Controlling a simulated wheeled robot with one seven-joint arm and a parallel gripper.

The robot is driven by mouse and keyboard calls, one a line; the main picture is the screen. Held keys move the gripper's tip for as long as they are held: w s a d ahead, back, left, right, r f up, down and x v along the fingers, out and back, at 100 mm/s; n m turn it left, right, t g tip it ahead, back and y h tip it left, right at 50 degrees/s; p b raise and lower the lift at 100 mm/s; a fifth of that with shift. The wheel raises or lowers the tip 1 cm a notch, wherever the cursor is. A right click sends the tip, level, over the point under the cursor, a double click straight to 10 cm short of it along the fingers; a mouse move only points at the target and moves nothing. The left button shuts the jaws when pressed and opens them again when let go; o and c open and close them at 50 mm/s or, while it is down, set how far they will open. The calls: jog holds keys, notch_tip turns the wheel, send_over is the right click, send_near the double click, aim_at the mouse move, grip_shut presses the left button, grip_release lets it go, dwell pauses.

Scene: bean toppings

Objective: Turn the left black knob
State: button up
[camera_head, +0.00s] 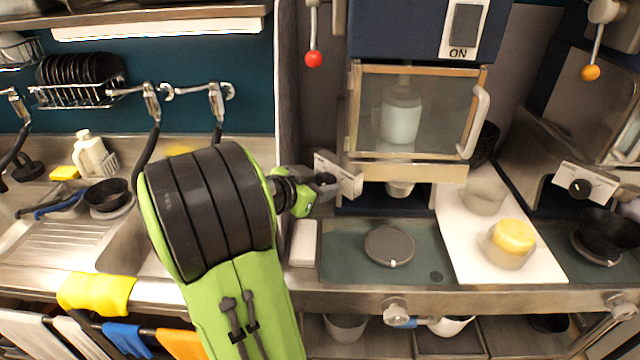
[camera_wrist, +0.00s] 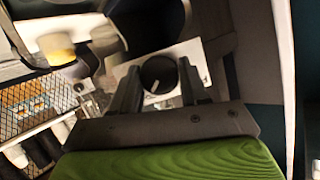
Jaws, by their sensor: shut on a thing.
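The left black knob (camera_wrist: 160,74) is round with a white pointer mark and sits on a white label plate (camera_wrist: 197,52). In the wrist view it lies between the two fingers of my gripper (camera_wrist: 157,80), which is shut on it. In the head view my gripper (camera_head: 326,184) reaches in from the left to the white plate (camera_head: 349,178) on the machine's left side, and hides the knob there. A second black knob (camera_head: 580,188) on a white plate is on the machine at the right, away from my gripper.
A machine with a glass door (camera_head: 440,108) stands right of my gripper. A red-tipped lever (camera_head: 313,58) hangs above. A round dark disc (camera_head: 389,246) lies on the counter below. A white board (camera_head: 460,262) holds a yellow-topped container (camera_head: 513,238). A sink is at left.

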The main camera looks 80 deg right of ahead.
jog(key=shift+c, duration=0.8)
jog(key=shift+w+n+g+y+p, duration=0.1)
jog(key=shift+n+g+y+p, duration=0.5)
jog(key=shift+n, duration=0.6)
jog(key=n+g+p, duration=0.1)
jog(key=n+g+y+p, duration=0.1)
jog(key=n+p, duration=0.1)
jog(key=shift+w+d+r+n+g, duration=0.1)
jog(key=shift+d+n+g, duration=0.05)
jog(key=shift+n+g, duration=0.15)
jog(key=n+g+p, duration=0.2)
jog(key=n+p, duration=0.1)
jog(key=shift+w, duration=0.1)
jog(key=n+g+p, duration=0.1)
jog(key=n+p, duration=0.1)
jog(key=n, duration=0.1)
jog(key=shift+d+f+g+p, duration=0.1)
jog(key=shift+f+g+p, duration=0.2)
jog(key=shift+g, duration=0.1)
jog(key=shift+n, duration=0.4)
